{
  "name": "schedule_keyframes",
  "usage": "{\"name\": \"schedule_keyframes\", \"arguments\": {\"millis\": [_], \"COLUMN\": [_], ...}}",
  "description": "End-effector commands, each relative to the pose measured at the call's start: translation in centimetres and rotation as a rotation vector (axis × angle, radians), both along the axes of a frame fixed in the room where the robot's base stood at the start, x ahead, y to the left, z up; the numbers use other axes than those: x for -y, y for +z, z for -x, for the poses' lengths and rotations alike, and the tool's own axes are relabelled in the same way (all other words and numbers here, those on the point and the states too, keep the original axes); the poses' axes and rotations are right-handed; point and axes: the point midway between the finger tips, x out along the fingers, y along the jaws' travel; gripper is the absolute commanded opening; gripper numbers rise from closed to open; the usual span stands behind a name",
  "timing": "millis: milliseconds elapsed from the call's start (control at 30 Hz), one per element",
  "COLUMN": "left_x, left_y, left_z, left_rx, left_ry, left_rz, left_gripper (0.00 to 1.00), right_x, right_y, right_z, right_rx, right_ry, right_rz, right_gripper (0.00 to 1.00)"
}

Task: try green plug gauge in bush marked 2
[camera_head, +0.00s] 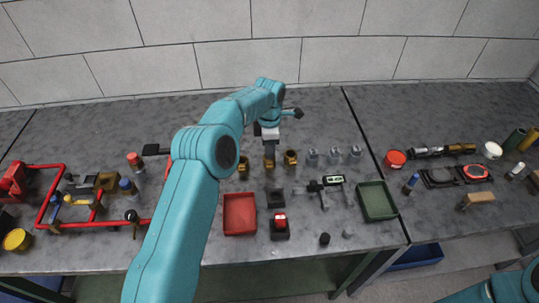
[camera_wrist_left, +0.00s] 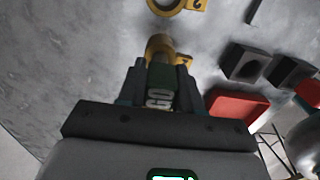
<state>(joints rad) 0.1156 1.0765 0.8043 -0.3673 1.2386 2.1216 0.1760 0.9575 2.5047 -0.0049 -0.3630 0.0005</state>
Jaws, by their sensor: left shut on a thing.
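My left gripper (camera_head: 269,146) is shut on the green plug gauge (camera_wrist_left: 160,86), whose handle shows a "GO" label between the fingers in the wrist view. It points down at the middle yellow bush (camera_head: 269,162), which shows just beyond the fingers in the wrist view (camera_wrist_left: 160,44). I cannot tell whether the gauge tip is inside the bore or above it. The bush's tag is partly hidden and hard to read. Another yellow bush (camera_head: 290,157) stands to the right and one (camera_head: 243,170) to the left. My right gripper is out of view.
A red tray (camera_head: 240,228), black blocks (camera_head: 275,199), a caliper-like tool (camera_head: 322,188) and a green tray (camera_head: 377,202) lie nearer the front. Several grey cylinders (camera_head: 334,155) stand right of the bushes. Red piping (camera_head: 85,225) is at left. Bare bench lies behind the bushes.

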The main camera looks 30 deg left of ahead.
Motion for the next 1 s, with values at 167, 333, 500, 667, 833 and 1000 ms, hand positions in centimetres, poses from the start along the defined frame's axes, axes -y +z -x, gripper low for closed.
{"name": "schedule_keyframes", "arguments": {"millis": [167, 333, 500, 667, 833, 1000], "left_x": [0.0, 0.0, 0.0, 0.0, 0.0, 0.0], "left_y": [0.2, 0.9, 1.5, 2.0, 2.6, 3.2], "left_z": [0.1, 0.0, 0.0, 0.0, 0.0, 0.0], "left_rx": [-0.005, -0.002, 0.000, 0.000, 0.000, 0.000], "left_ry": [0.000, 0.000, 0.000, 0.000, 0.000, 0.000], "left_rz": [0.000, 0.000, 0.000, 0.000, 0.000, 0.000], "left_gripper": [0.00, 0.00, 0.00, 0.00, 0.00, 0.00], "right_x": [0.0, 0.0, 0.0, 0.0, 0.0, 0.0], "right_y": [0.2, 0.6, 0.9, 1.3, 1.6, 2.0], "right_z": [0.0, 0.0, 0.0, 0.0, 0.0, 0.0], "right_rx": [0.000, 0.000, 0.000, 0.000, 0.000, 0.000], "right_ry": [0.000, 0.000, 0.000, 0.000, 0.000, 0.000], "right_rz": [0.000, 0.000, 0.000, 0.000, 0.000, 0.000], "right_gripper": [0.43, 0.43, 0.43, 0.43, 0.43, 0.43]}}
